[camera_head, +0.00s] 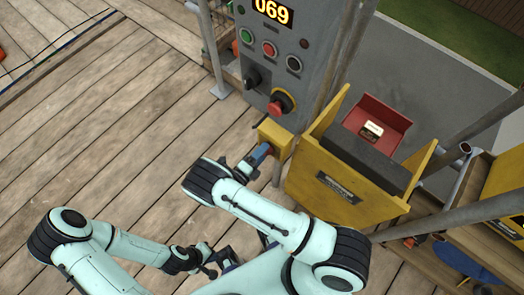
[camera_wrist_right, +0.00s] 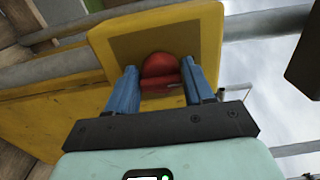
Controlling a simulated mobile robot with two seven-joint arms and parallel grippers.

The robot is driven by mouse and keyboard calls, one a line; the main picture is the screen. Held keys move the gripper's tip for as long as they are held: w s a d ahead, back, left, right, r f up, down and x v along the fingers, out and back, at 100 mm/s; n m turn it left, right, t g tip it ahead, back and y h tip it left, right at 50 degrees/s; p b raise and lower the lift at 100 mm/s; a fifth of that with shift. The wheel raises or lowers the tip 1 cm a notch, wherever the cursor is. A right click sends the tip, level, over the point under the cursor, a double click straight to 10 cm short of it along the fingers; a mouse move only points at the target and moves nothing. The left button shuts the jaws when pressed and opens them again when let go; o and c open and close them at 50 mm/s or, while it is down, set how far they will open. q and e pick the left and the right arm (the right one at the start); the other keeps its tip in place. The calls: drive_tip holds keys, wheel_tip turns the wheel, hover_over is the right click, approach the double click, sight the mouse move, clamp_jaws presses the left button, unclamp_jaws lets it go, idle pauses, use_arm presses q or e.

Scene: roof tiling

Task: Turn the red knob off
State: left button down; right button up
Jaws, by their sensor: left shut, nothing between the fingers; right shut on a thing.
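The red knob (camera_wrist_right: 158,66) sits on the face of a small yellow box (camera_wrist_right: 110,42), seen in the right wrist view. My right gripper (camera_wrist_right: 164,84) has its two blue fingers on either side of the knob and is shut on it. In the head view the yellow box (camera_head: 272,134) is below the grey control panel, and my right gripper (camera_head: 262,152) reaches its front; the knob itself is hidden there. My left gripper (camera_head: 222,262) is low in the head view, shut and empty, away from the box.
The grey control panel (camera_head: 262,62) carries a display reading 069, several buttons, a black switch and a red mushroom button (camera_head: 282,102). A yellow holder (camera_head: 320,182) with a red tray (camera_head: 375,115) stands right of the box. Metal poles flank the panel.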

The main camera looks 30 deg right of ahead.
drive_tip(key=shift+f, duration=0.1)
idle(0.4)
drive_tip(key=o, duration=0.9)
drive_tip(key=shift+o, duration=0.2)
drive_tip(key=b+v, duration=0.1)
drive_tip(key=v, duration=1.2)
drive_tip(key=shift+a+b, duration=0.2)
drive_tip(key=shift+b, duration=0.15)
drive_tip(key=shift+s, duration=0.15)
